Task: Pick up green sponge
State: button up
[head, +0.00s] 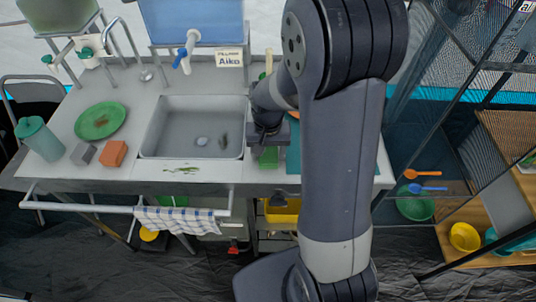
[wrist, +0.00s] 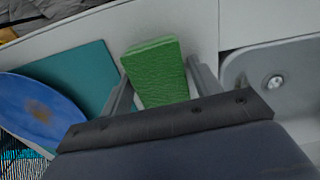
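The green sponge (head: 268,158) is a block on the counter just right of the sink, partly hidden by my gripper (head: 266,143) in the head view. In the wrist view the sponge (wrist: 158,82) lies between the two fingers of my gripper (wrist: 158,70). One finger is on each side of it, and the fingers are spread apart. The right finger is close to the sponge's edge; I cannot tell whether either finger touches it. The sponge's near end is hidden behind the gripper body.
The sink (head: 193,127) is left of the sponge. A teal board (wrist: 75,75) and a blue plate (wrist: 38,108) are on its other side. Farther left are an orange sponge (head: 113,153), a grey sponge (head: 83,154), a green plate (head: 100,120) and a teal pitcher (head: 39,139).

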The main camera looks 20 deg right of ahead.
aim_at(268, 152)
jog(key=c, duration=0.7)
jog(key=shift+o, duration=0.2)
notch_tip(268, 152, up, 10)
jog(key=shift+r, duration=0.1)
jog(key=o, duration=0.4)
jog(key=c, duration=0.3)
